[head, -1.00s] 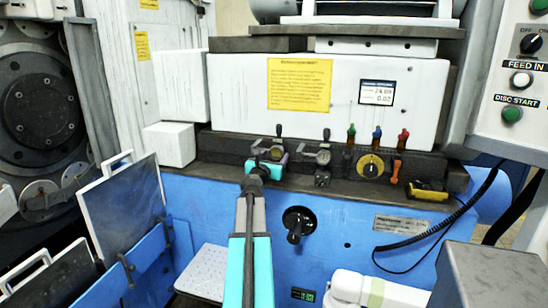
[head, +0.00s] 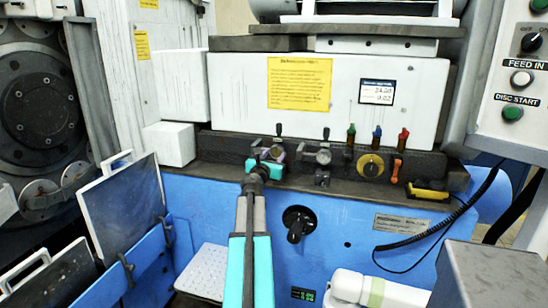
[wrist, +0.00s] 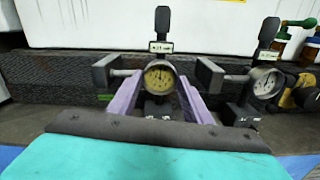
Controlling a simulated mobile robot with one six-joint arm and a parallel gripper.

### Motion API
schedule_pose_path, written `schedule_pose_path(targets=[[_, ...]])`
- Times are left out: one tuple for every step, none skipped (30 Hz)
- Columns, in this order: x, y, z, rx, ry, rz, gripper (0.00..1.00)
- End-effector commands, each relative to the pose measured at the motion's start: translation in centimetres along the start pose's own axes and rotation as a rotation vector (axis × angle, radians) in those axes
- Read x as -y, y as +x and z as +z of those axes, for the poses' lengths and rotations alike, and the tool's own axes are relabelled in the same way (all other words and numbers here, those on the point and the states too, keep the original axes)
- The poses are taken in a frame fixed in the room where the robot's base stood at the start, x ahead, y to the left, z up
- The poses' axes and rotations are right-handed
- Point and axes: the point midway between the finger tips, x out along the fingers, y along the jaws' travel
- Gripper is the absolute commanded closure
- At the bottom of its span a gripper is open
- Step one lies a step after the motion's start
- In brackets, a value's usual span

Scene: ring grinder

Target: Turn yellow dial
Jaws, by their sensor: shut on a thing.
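A small round dial with a yellowish face (wrist: 160,77) sits at the middle of the wrist view, below a black upright lever. My gripper (wrist: 159,90) has a purple finger on each side of this dial and is shut on it. In the head view my gripper (head: 266,163) reaches the left end of the dark control ledge, where its teal and dark parts hide most of the dial. A separate yellow round knob (head: 371,165) is farther right on the ledge, clear of my gripper.
A similar dial with a white face (wrist: 264,83) and its own lever stands close to the right. A white panel (head: 230,90) rises behind the ledge. A black knob (head: 298,222) is on the blue front below.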

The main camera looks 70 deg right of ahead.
Motion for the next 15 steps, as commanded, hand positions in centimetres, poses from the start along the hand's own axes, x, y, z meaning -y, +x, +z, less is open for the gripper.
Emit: schedule_pose_path(targets=[[0.04,0.00,-0.08,0.000,0.016,-0.001,0.78],[0.05,0.01,-0.09,0.001,0.028,-0.001,0.78],[0.04,0.01,-0.10,0.001,0.047,-0.001,0.78],[0.05,0.01,-0.11,0.001,0.062,-0.001,0.78],[0.05,0.01,-0.12,0.001,0.079,-0.001,0.78],[0.05,0.01,-0.13,0.001,0.102,-0.001,0.78],[0.05,0.01,-0.14,0.001,0.122,-0.001,0.78],[0.06,0.01,-0.15,0.001,0.142,-0.001,0.78],[0.06,0.01,-0.19,0.001,0.172,0.000,0.78],[0.06,0.01,-0.21,0.001,0.195,0.000,0.78],[0.07,0.02,-0.24,0.001,0.220,0.000,0.78],[0.07,0.02,-0.27,0.001,0.254,0.000,0.78],[0.08,0.02,-0.28,0.001,0.279,0.000,0.78],[0.08,0.02,-0.29,0.001,0.307,0.000,0.78],[0.08,0.02,-0.29,0.001,0.345,0.000,0.78]])
